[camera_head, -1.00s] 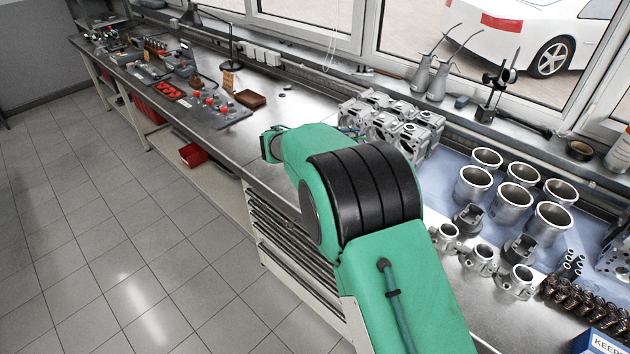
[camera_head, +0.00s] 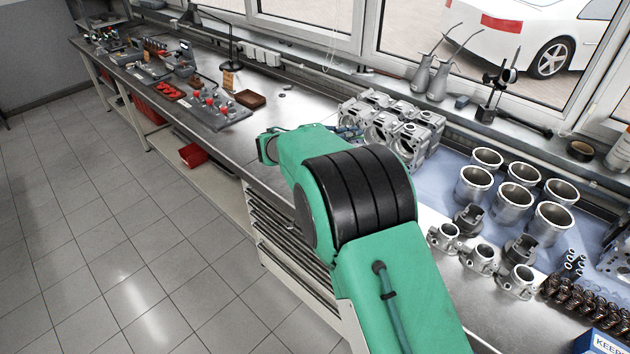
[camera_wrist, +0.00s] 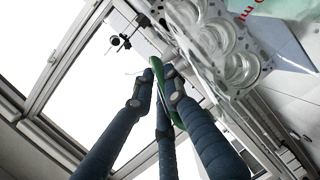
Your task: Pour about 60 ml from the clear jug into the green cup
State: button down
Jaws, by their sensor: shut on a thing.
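My gripper (camera_wrist: 160,92) shows in the wrist view as dark blue fingers with grey joints, closed together around a narrow green strip that looks like a handle. A clear surface with red markings, which looks like the clear jug (camera_wrist: 268,30), fills the upper right of that view. Its full outline, tilt and liquid level cannot be made out. In the head view my own green arm hides the gripper and the jug. I cannot make out the green cup in either view.
Silver engine castings (camera_head: 392,128) stand on the bench beyond my arm. Metal cylinder liners (camera_head: 513,196) and smaller parts crowd the bench on the right. A red tray (camera_head: 168,91) and a brown tray (camera_head: 250,99) lie further left. Some bare bench (camera_head: 290,108) shows between.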

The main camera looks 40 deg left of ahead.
jog(key=shift+w+r, duration=0.1)
jog(key=shift+r, duration=0.05)
jog(key=w+d+p, duration=0.1)
jog(key=w+d+f+g+p, duration=0.1)
jog(key=shift+w+d+f+m+y+p, duration=0.15)
jog(key=shift+w+d+m+y+p, duration=0.15)
jog(key=shift+w+p, duration=0.1)
jog(key=f+g, duration=0.1)
jog(key=w+d+f, duration=0.1)
jog(key=w+f+g+y+b, duration=0.1)
jog(key=shift+d+f+m+g, duration=0.2)
jog(key=shift+f+m+g, duration=0.1)
jog(key=shift+f+m, duration=0.1)
